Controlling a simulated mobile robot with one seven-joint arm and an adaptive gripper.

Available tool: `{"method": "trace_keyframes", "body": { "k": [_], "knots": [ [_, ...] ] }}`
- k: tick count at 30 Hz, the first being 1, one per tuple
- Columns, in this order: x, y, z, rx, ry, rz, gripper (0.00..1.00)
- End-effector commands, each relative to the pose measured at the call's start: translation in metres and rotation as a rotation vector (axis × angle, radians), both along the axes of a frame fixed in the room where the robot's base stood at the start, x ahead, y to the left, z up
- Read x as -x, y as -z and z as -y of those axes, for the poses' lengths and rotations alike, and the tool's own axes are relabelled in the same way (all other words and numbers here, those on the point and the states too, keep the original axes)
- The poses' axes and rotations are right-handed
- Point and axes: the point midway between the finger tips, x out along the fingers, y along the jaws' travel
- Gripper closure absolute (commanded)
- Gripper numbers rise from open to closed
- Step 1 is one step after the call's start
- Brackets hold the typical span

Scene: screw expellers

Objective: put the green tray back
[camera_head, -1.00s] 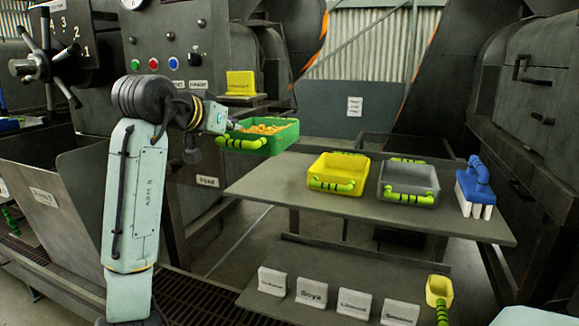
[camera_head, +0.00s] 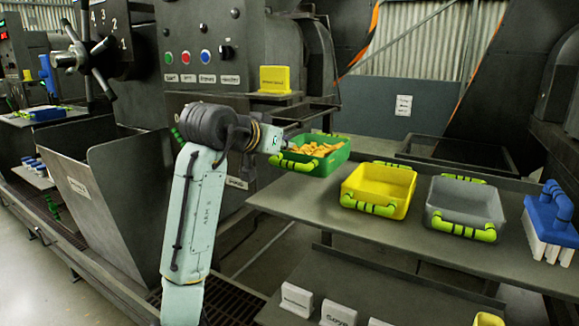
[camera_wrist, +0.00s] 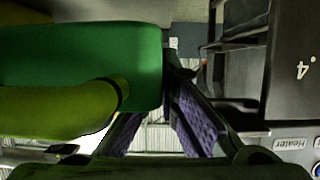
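The green tray (camera_head: 322,163), filled with orange-yellow pieces (camera_head: 314,148), is at the end of my arm near the left back corner of the grey table (camera_head: 400,238). It looks held up clear of the table, roughly level. My gripper (camera_head: 284,145) is at its left side, by the yellow-green handle (camera_head: 292,164). In the wrist view the green tray (camera_wrist: 110,55) and its handle (camera_wrist: 50,110) fill the left. The purple-padded fingers (camera_wrist: 160,118) reach up beside the tray; their exact contact is hidden.
A yellow tray (camera_head: 379,187) and a grey tray (camera_head: 465,206) stand on the table, with a blue-handled brush (camera_head: 550,222) at right. A yellow sign (camera_head: 274,78) stands on the machine behind. A metal hopper (camera_head: 115,190) is at left. Labels (camera_head: 338,314) stand on the lower shelf.

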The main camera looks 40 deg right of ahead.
Motion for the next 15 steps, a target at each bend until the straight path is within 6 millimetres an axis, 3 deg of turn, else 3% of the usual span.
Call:
{"method": "trace_keyframes", "body": {
  "k": [9,15],
  "knots": [
    [0.000,0.040,0.000,0.001,-0.001,0.000,1.00],
    [0.000,0.044,0.000,0.002,-0.001,0.002,1.00]
  ]
}}
